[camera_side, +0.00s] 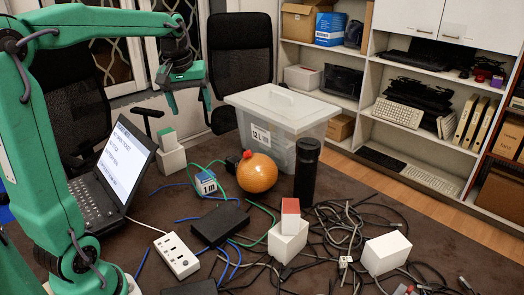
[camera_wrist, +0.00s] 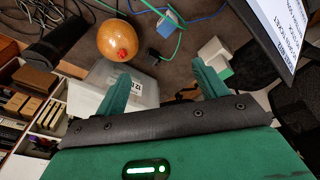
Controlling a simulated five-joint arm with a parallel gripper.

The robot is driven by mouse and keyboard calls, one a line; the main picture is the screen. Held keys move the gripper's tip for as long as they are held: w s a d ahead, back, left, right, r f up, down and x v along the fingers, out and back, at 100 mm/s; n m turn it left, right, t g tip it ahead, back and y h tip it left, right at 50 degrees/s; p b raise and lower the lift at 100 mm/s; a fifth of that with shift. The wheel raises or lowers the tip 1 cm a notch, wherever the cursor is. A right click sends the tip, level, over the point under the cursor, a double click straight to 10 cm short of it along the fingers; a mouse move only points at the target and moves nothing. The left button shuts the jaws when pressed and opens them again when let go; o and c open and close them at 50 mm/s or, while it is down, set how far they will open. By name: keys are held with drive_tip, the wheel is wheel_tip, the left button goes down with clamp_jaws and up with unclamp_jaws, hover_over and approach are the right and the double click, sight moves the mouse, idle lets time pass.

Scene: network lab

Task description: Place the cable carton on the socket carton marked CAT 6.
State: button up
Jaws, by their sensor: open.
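A small blue and white carton marked "1 m" (camera_side: 206,183), likely the cable carton, stands on the table left of the orange ball; it also shows in the wrist view (camera_wrist: 172,17). A white carton (camera_side: 386,254) with a bare top stands at the right. Another white carton (camera_side: 288,243) bears a red-topped box (camera_side: 290,216). A third white carton (camera_side: 171,160) bears a green-topped box (camera_side: 167,138) at the back left. I cannot read CAT 6 on any. My gripper (camera_side: 190,101) is open and empty, high above the table near the green-topped box; its fingers also show in the wrist view (camera_wrist: 160,74).
An orange ball (camera_side: 257,173), a black cylinder (camera_side: 307,168) and a lidded clear bin (camera_side: 284,112) stand behind the middle. A laptop (camera_side: 122,165) and a power strip (camera_side: 177,256) are at left. A black flat box (camera_side: 219,224) and tangled cables (camera_side: 340,222) cover much of the table.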

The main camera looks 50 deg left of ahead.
drive_tip(key=s+d+f+m+t, duration=0.1)
drive_tip(key=s+d+f+m, duration=0.1)
drive_tip(key=s+d+m, duration=0.3)
drive_tip(key=s+d+f+m+t+h, duration=0.1)
drive_tip(key=s+d+f+m+t, duration=0.1)
drive_tip(key=s+d, duration=0.7)
drive_tip(key=d+f+m, duration=0.1)
drive_tip(key=d+m, duration=0.1)
drive_tip(key=d, duration=0.1)
drive_tip(key=shift+s+f+m, duration=0.3)
drive_tip(key=shift+s+m, duration=0.05)
drive_tip(key=shift+m, duration=0.05)
